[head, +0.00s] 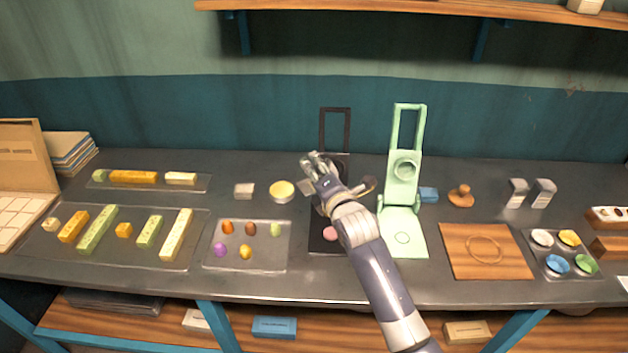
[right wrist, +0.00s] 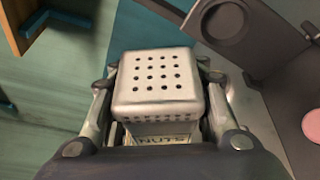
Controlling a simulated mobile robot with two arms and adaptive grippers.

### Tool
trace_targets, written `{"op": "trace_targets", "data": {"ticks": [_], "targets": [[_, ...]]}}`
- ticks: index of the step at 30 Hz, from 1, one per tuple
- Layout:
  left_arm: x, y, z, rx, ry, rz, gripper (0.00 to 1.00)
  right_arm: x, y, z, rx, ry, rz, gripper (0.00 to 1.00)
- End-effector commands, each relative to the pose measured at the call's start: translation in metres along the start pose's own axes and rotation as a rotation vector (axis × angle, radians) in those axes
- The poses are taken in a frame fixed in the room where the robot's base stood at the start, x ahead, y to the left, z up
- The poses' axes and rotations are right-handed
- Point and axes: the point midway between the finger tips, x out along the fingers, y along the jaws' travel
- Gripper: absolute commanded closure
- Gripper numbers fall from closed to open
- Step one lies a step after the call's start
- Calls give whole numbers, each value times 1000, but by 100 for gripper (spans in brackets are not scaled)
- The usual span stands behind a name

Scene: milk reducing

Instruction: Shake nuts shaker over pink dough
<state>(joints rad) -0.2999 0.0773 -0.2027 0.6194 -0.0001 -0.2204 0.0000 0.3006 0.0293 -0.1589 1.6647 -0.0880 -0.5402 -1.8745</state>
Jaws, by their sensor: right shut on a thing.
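My right gripper (head: 316,170) is shut on the nuts shaker (right wrist: 158,85), a pale metal box with a holed top and the label "NUTS". The right gripper's fingers (right wrist: 158,100) grip its two sides in the right wrist view. In the head view the shaker (head: 305,187) is partly hidden by the gripper. The pink dough (head: 330,233) is a small round piece on the black press's base, just left of my right forearm. It also shows at the right edge of the right wrist view (right wrist: 317,122). My left gripper is not in view.
The black press (head: 335,112) stands behind my gripper, with a mint press (head: 405,190) to its right. A tray of coloured pieces (head: 245,262) lies left. Two grey shakers (head: 517,193) (head: 543,193) and a wooden board (head: 487,262) are on the right.

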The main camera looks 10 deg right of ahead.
Motion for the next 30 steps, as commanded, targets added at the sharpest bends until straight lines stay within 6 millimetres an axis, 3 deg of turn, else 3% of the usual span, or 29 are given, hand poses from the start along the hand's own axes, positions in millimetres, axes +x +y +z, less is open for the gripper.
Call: {"op": "trace_targets", "data": {"ticks": [1,3,30], "targets": [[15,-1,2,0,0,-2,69,1,-8,-3,35,-3,16,88],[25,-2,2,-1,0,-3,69,2,-14,-5,88,-4,38,88],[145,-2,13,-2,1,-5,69,12,-77,-36,783,-32,325,88]]}}
